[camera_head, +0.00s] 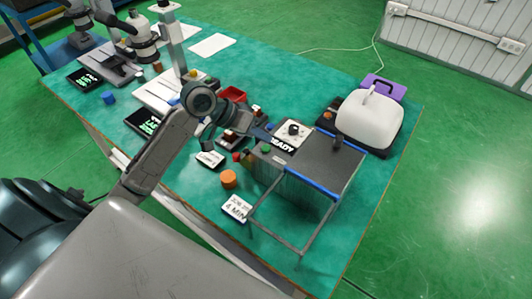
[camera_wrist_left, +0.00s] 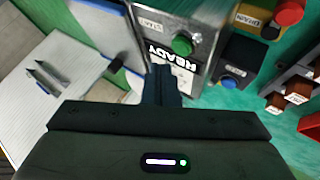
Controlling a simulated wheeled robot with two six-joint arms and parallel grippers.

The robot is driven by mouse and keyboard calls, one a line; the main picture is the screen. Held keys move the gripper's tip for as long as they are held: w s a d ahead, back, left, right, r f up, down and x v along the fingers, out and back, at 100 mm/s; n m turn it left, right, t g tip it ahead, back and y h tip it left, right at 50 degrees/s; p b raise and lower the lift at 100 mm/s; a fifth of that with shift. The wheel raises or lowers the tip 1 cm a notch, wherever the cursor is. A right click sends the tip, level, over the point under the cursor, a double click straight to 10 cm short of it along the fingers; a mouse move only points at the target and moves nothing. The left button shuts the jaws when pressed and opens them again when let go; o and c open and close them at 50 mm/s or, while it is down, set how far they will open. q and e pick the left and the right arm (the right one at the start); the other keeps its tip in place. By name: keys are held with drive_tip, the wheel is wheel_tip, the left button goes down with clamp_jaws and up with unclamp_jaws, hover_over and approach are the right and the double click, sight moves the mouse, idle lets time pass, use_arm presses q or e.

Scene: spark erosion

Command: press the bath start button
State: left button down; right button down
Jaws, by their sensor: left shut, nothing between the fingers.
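The bath (camera_head: 320,165) is a grey box with a sloped front panel at the right part of the green table. A green button (camera_head: 266,149) sits on the panel near a READY display (camera_head: 283,144). In the left wrist view the green button (camera_wrist_left: 183,44) is beside a START label (camera_wrist_left: 150,22), with the READY display (camera_wrist_left: 163,55) below. My left gripper (camera_head: 262,133) is shut and empty close to the panel. In the wrist view its fingertips (camera_wrist_left: 161,72) are below the green button, overlapping the display's edge; contact cannot be told. My right gripper is not in view.
A blue button (camera_wrist_left: 229,82) on a dark box and a red button (camera_wrist_left: 289,12) with a DRAIN label stand beside the panel. An orange cylinder (camera_head: 228,179), a 4 MIN card (camera_head: 237,208) and a white rounded device (camera_head: 370,118) are around the bath.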

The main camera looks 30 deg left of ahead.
use_arm(q)
drive_tip(key=shift+f, duration=0.45)
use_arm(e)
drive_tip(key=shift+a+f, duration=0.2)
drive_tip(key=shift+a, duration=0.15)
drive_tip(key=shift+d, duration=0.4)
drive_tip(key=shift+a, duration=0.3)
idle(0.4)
use_arm(q)
drive_tip(key=shift+f, duration=0.35)
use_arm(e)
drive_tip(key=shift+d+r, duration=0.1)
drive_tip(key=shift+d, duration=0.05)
use_arm(q)
drive_tip(key=shift+f, duration=0.1)
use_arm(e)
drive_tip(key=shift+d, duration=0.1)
